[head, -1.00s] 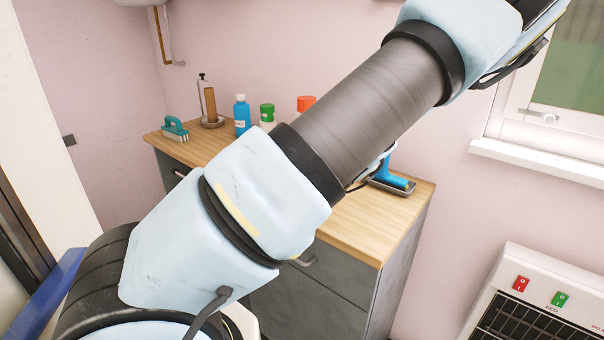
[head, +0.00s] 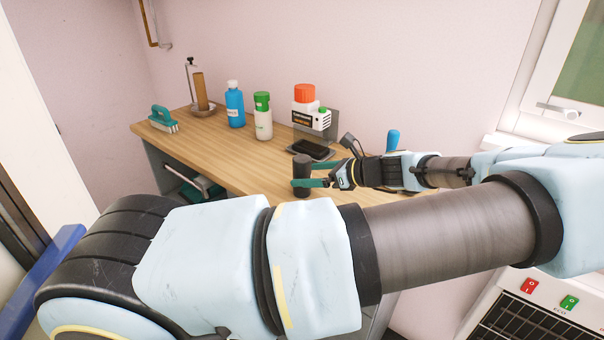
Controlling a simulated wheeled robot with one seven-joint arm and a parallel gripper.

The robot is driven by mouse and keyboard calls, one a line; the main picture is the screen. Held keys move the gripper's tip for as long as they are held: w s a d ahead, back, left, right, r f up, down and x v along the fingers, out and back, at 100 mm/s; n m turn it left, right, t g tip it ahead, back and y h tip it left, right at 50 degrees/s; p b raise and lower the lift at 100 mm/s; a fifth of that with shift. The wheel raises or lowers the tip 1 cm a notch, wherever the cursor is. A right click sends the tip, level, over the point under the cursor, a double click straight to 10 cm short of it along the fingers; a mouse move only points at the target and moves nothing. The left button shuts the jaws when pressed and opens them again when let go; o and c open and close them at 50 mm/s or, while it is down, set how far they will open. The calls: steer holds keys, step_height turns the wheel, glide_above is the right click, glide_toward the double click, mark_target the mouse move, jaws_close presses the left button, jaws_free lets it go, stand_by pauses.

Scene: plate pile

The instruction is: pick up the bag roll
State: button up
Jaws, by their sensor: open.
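A dark upright cylinder (head: 303,173), which looks like the bag roll, stands on the wooden counter (head: 225,152) near its front edge. My gripper (head: 306,176) reaches in from the right, low over the counter. Its teal fingers are open, one on the near side of the roll and one on the far side. I cannot tell whether either finger touches it. My own arm hides the lower front of the counter and part of its right end.
Behind the roll are a black tray (head: 309,150), a white box with an orange cap (head: 312,117), a green-capped bottle (head: 263,118) and a blue bottle (head: 235,107). A roll holder (head: 201,92) and teal brush (head: 162,119) stand left. The left-middle counter is clear.

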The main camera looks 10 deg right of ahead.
mark_target(294, 176)
steer(key=p+x, duration=0.2)
steer(key=x, duration=0.2)
steer(key=shift+s+a, duration=0.15)
steer(key=shift+a, duration=0.1)
steer(key=shift+w+a+f+p, duration=0.25)
steer(key=shift+f+p, duration=0.05)
steer(key=shift+f, duration=0.05)
jaws_close()
